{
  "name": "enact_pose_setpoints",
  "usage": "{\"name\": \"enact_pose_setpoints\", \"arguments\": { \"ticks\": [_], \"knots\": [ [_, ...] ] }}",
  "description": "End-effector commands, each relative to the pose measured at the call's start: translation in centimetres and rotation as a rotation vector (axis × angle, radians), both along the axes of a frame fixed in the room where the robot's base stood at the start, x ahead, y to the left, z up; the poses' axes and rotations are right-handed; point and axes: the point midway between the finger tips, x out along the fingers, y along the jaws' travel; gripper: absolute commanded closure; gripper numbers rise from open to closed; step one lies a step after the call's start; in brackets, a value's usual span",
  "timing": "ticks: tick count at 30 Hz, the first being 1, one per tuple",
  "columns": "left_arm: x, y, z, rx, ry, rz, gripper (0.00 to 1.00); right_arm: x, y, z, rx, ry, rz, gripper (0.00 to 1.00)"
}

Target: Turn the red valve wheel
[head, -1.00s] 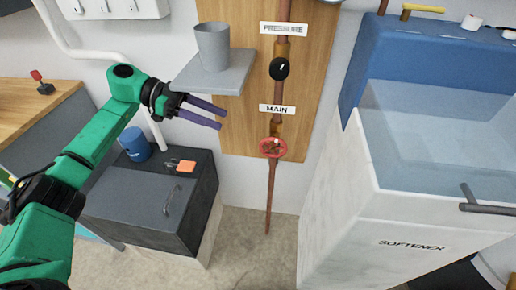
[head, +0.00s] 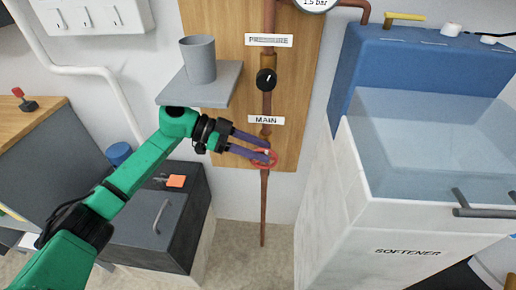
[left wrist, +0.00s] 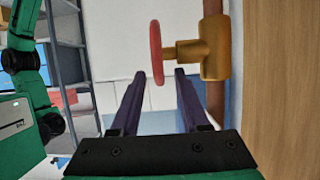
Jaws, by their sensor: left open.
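The red valve wheel (head: 258,164) is on the copper pipe below the MAIN label, partly hidden by my left gripper's fingers in the head view. In the left wrist view the wheel (left wrist: 156,50) shows edge-on, joined to a brass valve body (left wrist: 204,52). My left gripper (head: 269,151) is open at the wheel. In the left wrist view its two purple fingers (left wrist: 160,76) are apart, with the wheel's near rim at the gap between the tips. Contact cannot be told. My right gripper is not in view.
A black knob (head: 266,79) sits above on the same pipe. A grey shelf (head: 222,88) with a grey cup (head: 199,59) juts out above my left gripper. The softener cabinet (head: 335,205) stands to the right. A dark cabinet (head: 150,240) stands below left.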

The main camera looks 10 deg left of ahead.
Motion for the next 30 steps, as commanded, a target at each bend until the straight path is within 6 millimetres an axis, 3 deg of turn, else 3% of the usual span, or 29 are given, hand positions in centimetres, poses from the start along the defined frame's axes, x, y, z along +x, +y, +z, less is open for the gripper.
{"name": "enact_pose_setpoints", "arguments": {
  "ticks": [2,6,17,26,30],
  "knots": [
    [0.0,0.0,0.0,0.0,0.0,0.0,0.55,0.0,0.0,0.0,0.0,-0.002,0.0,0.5],
    [0.0,0.0,0.0,0.0,0.0,0.0,1.0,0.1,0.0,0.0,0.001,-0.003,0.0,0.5],
    [0.0,0.2,0.0,-0.024,0.003,0.001,1.0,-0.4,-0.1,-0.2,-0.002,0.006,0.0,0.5],
    [0.0,0.7,-0.5,-0.173,0.005,0.003,1.0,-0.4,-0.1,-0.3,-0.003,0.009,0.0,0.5],
    [0.0,1.0,-0.8,-0.279,0.004,0.003,1.0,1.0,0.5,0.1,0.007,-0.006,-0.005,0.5]
  ]
}}
